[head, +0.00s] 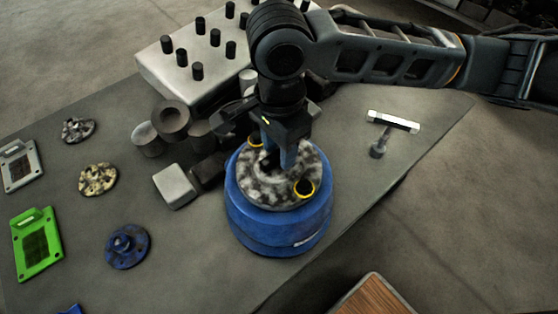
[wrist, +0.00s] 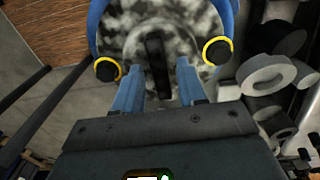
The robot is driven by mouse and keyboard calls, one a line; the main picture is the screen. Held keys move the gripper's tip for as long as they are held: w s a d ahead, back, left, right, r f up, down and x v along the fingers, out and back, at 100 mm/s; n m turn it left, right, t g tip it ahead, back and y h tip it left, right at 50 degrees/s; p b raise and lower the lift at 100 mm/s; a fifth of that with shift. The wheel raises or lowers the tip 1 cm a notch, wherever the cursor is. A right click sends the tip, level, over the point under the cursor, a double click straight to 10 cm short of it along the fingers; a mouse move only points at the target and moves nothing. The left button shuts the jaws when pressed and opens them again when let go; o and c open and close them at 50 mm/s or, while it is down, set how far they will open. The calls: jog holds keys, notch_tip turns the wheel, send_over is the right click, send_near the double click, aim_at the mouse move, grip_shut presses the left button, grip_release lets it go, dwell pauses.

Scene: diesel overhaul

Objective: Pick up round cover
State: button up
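A round cover (head: 282,192), mottled grey and black, sits on top of a blue cylindrical housing (head: 275,235) on the table. Two yellow-rimmed black knobs stand at opposite sides of its edge. In the wrist view the round cover (wrist: 185,35) has a dark bar (wrist: 157,65) across its middle. My gripper (head: 279,155) points down over the cover. In the wrist view its blue fingers (wrist: 159,70) are apart, one on each side of the dark bar, with gaps visible. Whether the fingertips touch the cover cannot be told.
A pale block with black pegs (head: 195,50) stands behind. Grey cylinders and rings (head: 171,119) crowd the left of the housing, near a light block (head: 174,186). Small flanges (head: 98,179) and a green plate (head: 37,243) lie left. A T-shaped part (head: 393,122) stands right.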

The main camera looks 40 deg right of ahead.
aim_at(278, 152)
grip_shut()
dwell(0.5)
jog(key=shift+r, duration=0.45)
notch_tip(278, 152, up, 4)
jog(key=shift+f, duration=0.25)
jog(key=w+d+r, duration=0.1)
jog(key=d+r, duration=0.6)
jog(key=d, duration=0.4)
jog(key=shift+w+d+r, duration=0.2)
jog(key=shift+d+r, duration=0.1)
jog(key=shift+r, duration=0.05)
